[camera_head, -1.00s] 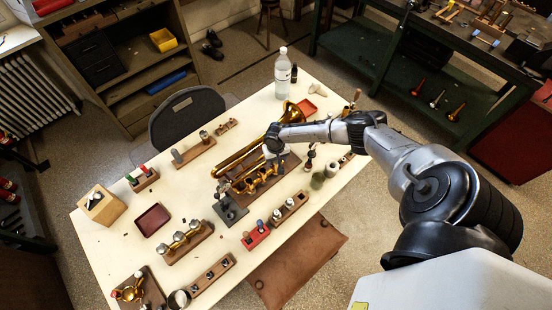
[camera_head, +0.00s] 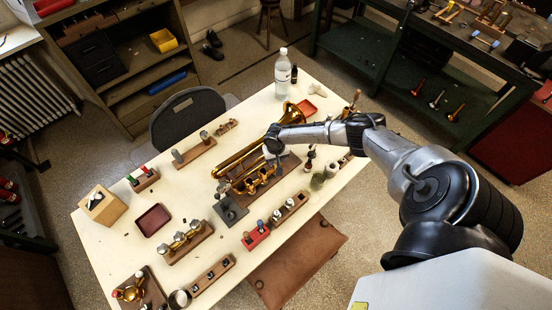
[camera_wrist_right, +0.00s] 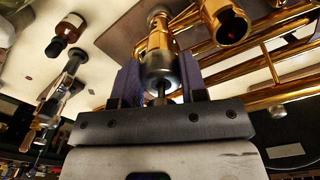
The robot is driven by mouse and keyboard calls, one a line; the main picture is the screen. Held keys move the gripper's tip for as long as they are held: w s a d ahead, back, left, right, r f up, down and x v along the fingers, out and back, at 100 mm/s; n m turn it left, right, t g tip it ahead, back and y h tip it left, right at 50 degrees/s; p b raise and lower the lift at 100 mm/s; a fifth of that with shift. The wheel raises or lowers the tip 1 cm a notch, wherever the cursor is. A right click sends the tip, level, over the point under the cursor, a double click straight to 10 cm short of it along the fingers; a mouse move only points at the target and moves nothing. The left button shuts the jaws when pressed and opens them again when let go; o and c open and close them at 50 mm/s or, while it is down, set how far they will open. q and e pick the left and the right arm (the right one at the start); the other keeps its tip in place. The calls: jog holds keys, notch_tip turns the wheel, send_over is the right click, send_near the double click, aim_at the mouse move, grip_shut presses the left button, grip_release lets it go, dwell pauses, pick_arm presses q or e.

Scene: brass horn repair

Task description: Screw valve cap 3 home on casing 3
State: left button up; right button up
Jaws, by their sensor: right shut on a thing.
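The brass horn (camera_head: 238,160) lies on the table, with its valve casings (camera_head: 252,183) over a brown wooden board. My right gripper (camera_head: 272,152) is above the casings at the right end of the row. In the right wrist view my right gripper (camera_wrist_right: 160,70) is shut on a silver-grey cap-like part (camera_wrist_right: 158,62), likely valve cap 3. This part is in line with a brass casing (camera_wrist_right: 159,38) and appears to meet its end. I cannot tell how far it is threaded. My left gripper is not in view.
A dark metal stand (camera_head: 229,208) is close to the horn's front left. A red block (camera_head: 256,237) and a wooden rack (camera_head: 290,210) stand in front. A water bottle (camera_head: 283,72) stands behind. The cream table (camera_head: 130,215) has bare patches on the left.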

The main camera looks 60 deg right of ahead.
jog(key=shift+r+m+p, duration=0.1)
jog(key=shift+m+p, duration=1.1)
jog(key=shift+m, duration=0.4)
jog(key=shift+m+p, duration=0.3)
jog(key=shift+m, duration=0.3)
jog(key=shift+a+m+p, duration=0.1)
jog(key=shift+m+p, duration=0.25)
jog(key=shift+m, duration=0.15)
jog(key=shift+w+m+p, duration=0.15)
jog(key=shift+m+p, duration=0.5)
jog(key=shift+m, duration=0.35)
jog(key=shift+m+p, duration=0.45)
jog(key=shift+m, duration=0.65)
